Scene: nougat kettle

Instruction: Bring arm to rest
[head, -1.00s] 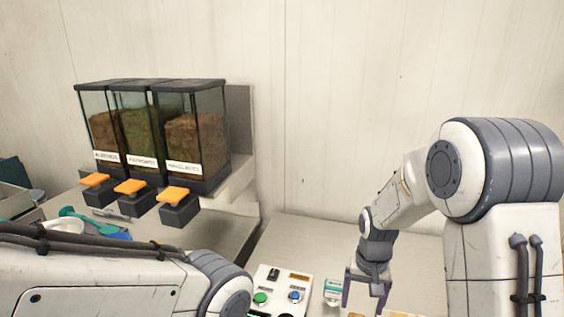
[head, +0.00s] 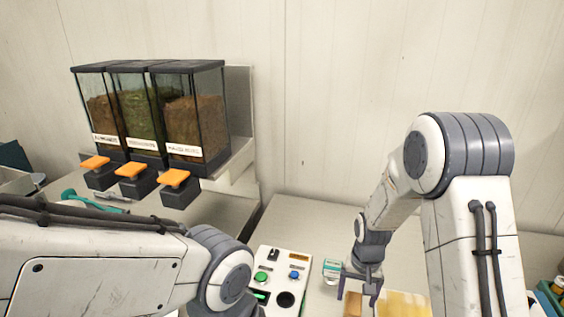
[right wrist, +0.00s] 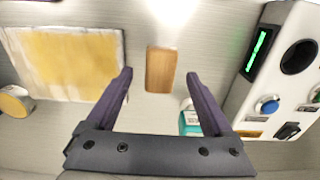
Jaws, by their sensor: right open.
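My right gripper (head: 357,297) hangs pointing down above the worktop, right of the control box, in the head view. In the right wrist view its two dark fingers (right wrist: 159,75) are spread wide with nothing between them. A small wooden block (right wrist: 160,69) lies on the worktop beyond the fingertips. My left arm crosses the lower left of the head view, but its gripper is out of frame.
The white control box (head: 280,273) has green and blue buttons. A small teal-and-white container (head: 331,268) stands beside it. A yellow-smeared board (right wrist: 72,62) lies on the worktop. Three dispensers (head: 150,110) with orange levers stand at the back left.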

